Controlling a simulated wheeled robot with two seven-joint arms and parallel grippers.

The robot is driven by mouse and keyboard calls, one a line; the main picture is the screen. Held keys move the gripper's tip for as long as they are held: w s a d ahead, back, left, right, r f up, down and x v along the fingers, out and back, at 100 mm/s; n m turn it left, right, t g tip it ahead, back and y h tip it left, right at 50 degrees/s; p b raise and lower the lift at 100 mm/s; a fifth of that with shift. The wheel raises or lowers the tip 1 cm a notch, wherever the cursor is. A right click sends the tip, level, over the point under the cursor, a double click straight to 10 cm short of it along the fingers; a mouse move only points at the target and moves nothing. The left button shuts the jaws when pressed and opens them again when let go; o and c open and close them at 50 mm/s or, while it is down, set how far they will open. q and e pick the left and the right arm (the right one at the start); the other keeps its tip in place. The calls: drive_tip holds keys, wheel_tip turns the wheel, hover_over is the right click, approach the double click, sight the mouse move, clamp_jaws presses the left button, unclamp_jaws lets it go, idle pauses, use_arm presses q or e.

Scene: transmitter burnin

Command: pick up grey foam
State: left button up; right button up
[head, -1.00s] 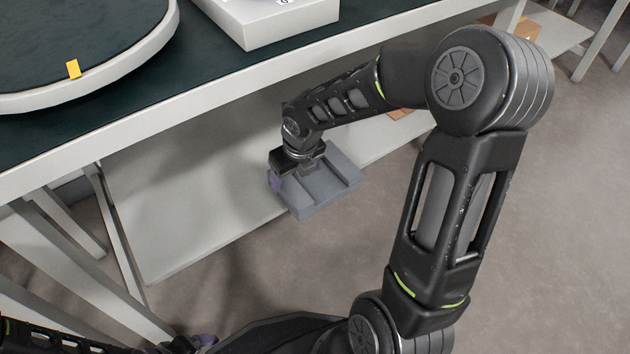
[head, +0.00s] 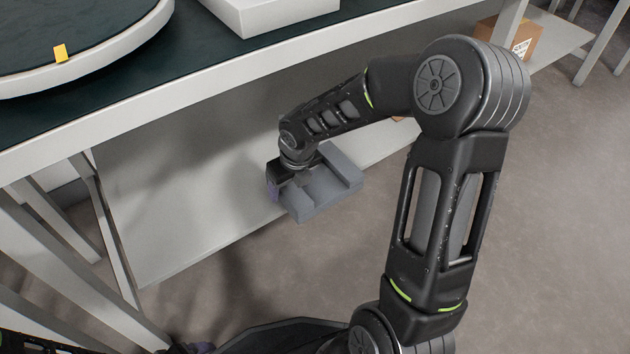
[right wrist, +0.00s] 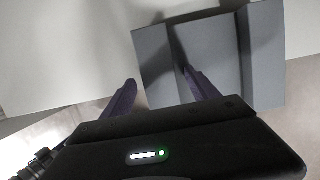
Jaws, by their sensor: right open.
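The grey foam (head: 338,188) is a block with a raised wall along each side and a channel between. It lies on the lower shelf and juts past the shelf's front edge. My right gripper (head: 277,190) is open at the foam's left end; the wrist covers part of the foam. In the right wrist view, the foam (right wrist: 210,55) lies ahead of the open gripper (right wrist: 158,88). One finger overlaps the foam and the other is just outside its left edge. I cannot tell whether they touch. My left gripper (head: 196,348) barely shows at the bottom edge.
The white lower shelf (head: 170,210) is mostly bare left of the foam. Above it, the dark green bench top (head: 215,60) carries a white box (head: 270,15) and a round-cornered tray (head: 130,48) with a yellow tag. A cardboard box (head: 508,42) stands at the far right.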

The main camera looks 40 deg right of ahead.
drive_tip(key=shift+c, duration=0.3)
drive_tip(key=c, duration=1.4)
